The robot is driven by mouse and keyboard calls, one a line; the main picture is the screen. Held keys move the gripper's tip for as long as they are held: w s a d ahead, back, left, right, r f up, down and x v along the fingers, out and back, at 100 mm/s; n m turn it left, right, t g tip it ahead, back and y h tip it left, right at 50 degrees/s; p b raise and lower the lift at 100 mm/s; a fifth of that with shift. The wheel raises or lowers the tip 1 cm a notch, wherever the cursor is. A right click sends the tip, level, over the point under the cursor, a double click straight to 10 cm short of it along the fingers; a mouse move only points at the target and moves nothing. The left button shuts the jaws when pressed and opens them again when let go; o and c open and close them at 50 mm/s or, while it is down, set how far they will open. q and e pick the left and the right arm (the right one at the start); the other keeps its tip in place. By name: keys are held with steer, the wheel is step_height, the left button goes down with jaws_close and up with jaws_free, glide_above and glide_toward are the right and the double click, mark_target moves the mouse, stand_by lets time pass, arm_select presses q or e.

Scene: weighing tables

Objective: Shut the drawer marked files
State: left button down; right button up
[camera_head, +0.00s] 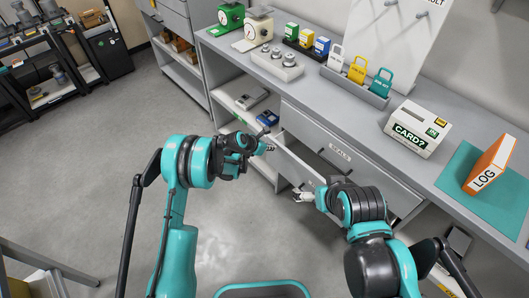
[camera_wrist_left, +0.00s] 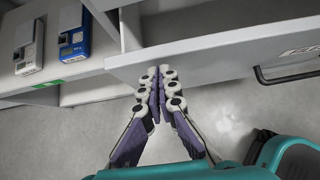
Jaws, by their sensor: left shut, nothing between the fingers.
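A grey drawer stands pulled out below the counter; its front panel (camera_head: 290,160) shows in the head view, partly hidden by my right arm. In the left wrist view a grey drawer front (camera_wrist_left: 215,58) carries a dark bar handle (camera_wrist_left: 285,76) and a label cut off at the right edge, too little to read. My left gripper (camera_head: 269,148) is shut and empty, its fingertips close to the left end of that front; it also shows in the left wrist view (camera_wrist_left: 160,72). I cannot tell whether they touch. My right gripper (camera_head: 302,196) is low in front of the drawers.
A drawer labelled SEALS (camera_head: 316,137) sits shut under the counter (camera_head: 330,97). The counter holds scales (camera_head: 258,27), weights (camera_head: 277,62), a CARD? box (camera_head: 417,128) and a LOG binder (camera_head: 491,165). An open shelf (camera_head: 232,100) with devices lies left of the drawers.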

arm_select(q)
steer(key=shift+w+d, duration=0.15)
steer(key=shift+d, duration=0.1)
steer(key=w+d, duration=0.3)
steer(key=shift+d, duration=0.3)
steer(key=shift+s+a+b, duration=0.1)
steer(key=shift+b, duration=0.2)
